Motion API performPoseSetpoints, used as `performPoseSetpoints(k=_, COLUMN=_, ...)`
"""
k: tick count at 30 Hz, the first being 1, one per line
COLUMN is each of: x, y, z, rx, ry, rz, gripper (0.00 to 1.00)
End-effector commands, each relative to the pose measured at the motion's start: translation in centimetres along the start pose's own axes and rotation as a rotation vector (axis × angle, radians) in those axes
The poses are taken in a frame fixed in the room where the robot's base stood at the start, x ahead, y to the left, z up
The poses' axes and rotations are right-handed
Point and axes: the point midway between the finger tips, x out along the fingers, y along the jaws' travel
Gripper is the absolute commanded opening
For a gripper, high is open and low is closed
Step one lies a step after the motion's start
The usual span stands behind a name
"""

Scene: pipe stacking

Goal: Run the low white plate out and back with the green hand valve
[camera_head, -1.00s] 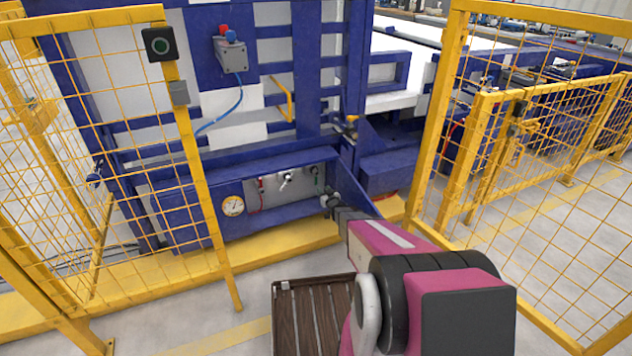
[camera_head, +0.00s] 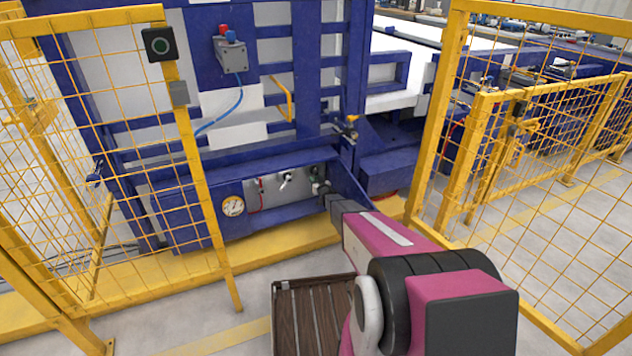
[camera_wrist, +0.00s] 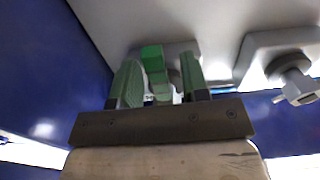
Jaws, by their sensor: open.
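The green hand valve (camera_wrist: 153,62) shows in the wrist view as a green handle on the pale panel. My gripper (camera_wrist: 159,88) is open, with one finger on each side of the handle; I cannot tell whether either touches it. In the head view my gripper (camera_head: 321,187) is at the right end of the valve panel and largely hides the green valve (camera_head: 315,170). I cannot tell surely which is the low white plate.
A pale-handled valve (camera_head: 285,179), a red-handled valve (camera_head: 261,186) and a gauge (camera_head: 232,206) sit left of my gripper. A blue side plate (camera_head: 348,182) is close on its right. Yellow mesh fences (camera_head: 120,170) flank the opening.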

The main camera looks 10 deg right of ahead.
Motion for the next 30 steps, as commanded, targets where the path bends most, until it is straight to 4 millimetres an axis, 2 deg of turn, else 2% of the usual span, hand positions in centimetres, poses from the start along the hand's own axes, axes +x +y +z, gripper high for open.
performPoseSetpoints(k=2, x=-0.1, y=0.0, z=0.0, rx=0.000, ry=0.000, rz=0.000, gripper=0.41)
performPoseSetpoints(k=3, x=-0.1, y=0.0, z=0.0, rx=0.000, ry=0.000, rz=0.000, gripper=0.38)
performPoseSetpoints(k=5, x=-0.1, y=0.0, z=0.0, rx=0.000, ry=0.000, rz=0.000, gripper=0.19)
performPoseSetpoints(k=6, x=-0.1, y=0.0, z=0.0, rx=0.000, ry=0.000, rz=0.000, gripper=0.06)
performPoseSetpoints(k=7, x=-0.1, y=0.0, z=0.0, rx=0.000, ry=0.000, rz=0.000, gripper=0.00)
performPoseSetpoints(k=19, x=-0.1, y=0.2, z=0.0, rx=-0.051, ry=0.000, rz=0.000, gripper=0.00)
performPoseSetpoints(k=30, x=-0.1, y=1.4, z=-0.2, rx=-0.298, ry=0.000, rz=0.001, gripper=0.00)
